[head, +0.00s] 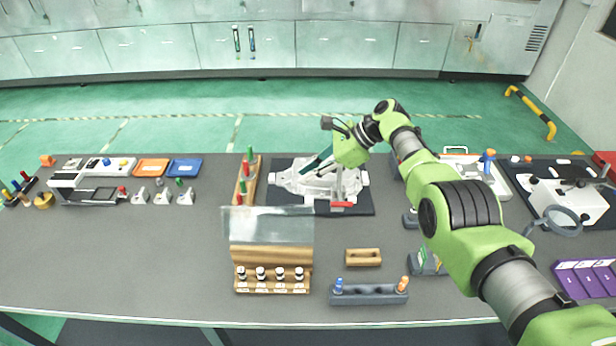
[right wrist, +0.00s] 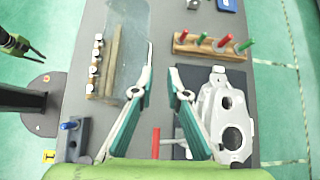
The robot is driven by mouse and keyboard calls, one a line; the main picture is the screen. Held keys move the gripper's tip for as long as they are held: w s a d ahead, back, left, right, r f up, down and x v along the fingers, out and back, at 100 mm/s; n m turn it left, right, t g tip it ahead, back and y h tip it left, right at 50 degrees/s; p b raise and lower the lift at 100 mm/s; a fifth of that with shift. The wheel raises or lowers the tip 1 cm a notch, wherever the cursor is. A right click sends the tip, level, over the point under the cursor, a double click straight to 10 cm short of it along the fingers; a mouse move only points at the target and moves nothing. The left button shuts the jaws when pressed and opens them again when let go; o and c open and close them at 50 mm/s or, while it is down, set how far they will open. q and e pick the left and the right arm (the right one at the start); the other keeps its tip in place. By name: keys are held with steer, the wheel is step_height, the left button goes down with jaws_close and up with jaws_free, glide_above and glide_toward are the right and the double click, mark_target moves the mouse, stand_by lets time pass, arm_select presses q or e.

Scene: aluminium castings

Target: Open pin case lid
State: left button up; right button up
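The pin case (head: 270,256) is a wooden box near the front middle of the table, with several white-capped pins in a row along its front. Its translucent lid (head: 268,223) spans the back part of the case; how far it is tilted is hard to tell. In the right wrist view the lid (right wrist: 127,45) lies left of my fingers. My right gripper (head: 320,161) is above the white casting, behind and right of the case. In its wrist view the gripper (right wrist: 160,75) has its fingertips apart with nothing between them. My left gripper (right wrist: 30,50) shows small at that view's left edge, its opening unclear.
A white casting (head: 325,180) lies on a black mat right of the case. A wooden rack (head: 242,185) with red and green pegs stands behind the case. A small wooden block (head: 363,257) and a grey holder (head: 368,294) are to the right.

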steer(key=shift+d, duration=0.15)
stand_by(0.3)
steer(key=shift+r, duration=0.1)
steer(key=w+v, duration=0.1)
steer(key=v, duration=1)
steer(key=shift+s+r, duration=0.4)
steer(key=shift+s, duration=0.1)
steer(key=shift+d, duration=0.1)
steer(key=shift+f, duration=0.1)
